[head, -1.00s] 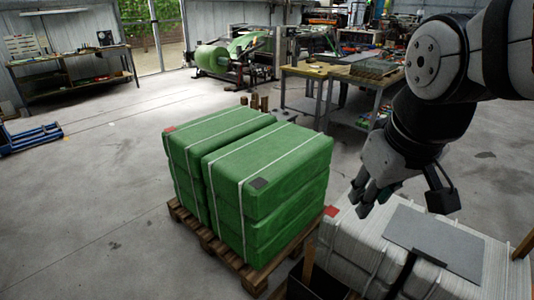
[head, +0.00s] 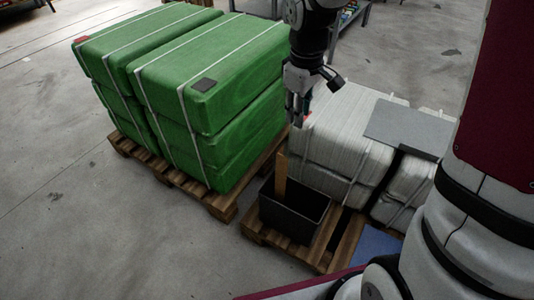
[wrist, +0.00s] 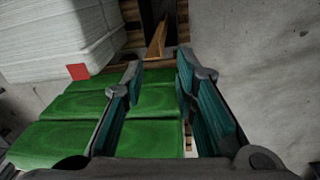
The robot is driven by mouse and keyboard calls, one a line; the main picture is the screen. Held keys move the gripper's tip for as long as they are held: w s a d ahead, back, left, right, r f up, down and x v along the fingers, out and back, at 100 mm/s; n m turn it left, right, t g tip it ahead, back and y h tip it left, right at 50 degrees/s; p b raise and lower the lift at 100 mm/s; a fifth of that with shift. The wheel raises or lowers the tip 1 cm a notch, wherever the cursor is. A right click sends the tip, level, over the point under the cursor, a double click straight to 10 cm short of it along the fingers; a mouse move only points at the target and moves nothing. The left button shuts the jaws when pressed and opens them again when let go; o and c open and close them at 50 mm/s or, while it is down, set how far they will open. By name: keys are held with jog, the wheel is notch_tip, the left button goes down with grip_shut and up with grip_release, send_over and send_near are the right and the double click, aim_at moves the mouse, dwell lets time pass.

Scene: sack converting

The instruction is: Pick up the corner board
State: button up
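The corner board (head: 281,178) is a thin tan strip standing slightly tilted in a black bin (head: 312,221). Its lower part is hidden inside the bin. In the wrist view the corner board (wrist: 157,41) shows at top centre, beyond my fingertips. My gripper (head: 298,108) hangs above and slightly right of the board, by the left end of the white stack. In the wrist view my gripper (wrist: 159,70) has its two teal-padded fingers apart, with nothing between them. It is clear of the board.
Green wrapped bales (head: 205,75) on a wooden pallet (head: 222,205) stand left of the bin. A white sack stack (head: 345,140) with a grey sheet (head: 410,128) on top is to the right. A blue sheet (head: 378,246) lies in front. Open floor (head: 60,200) is at left.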

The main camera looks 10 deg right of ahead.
jog(key=w+f+n+g+b, duration=0.1)
jog(key=w+f+b, duration=0.15)
jog(key=f, duration=0.45)
jog(key=w+f+b, duration=0.1)
jog(key=f+b, duration=0.2)
jog(key=f, duration=0.4)
jog(key=b, duration=0.3)
send_over(286, 170)
jog(key=shift+n+y, duration=0.3)
notch_tip(286, 170, down, 9)
jog(key=shift+s+d+r, duration=0.1)
jog(key=shift+r, duration=0.1)
jog(key=shift+f+b, duration=1.8)
jog(key=shift+f, duration=1.15)
grip_shut()
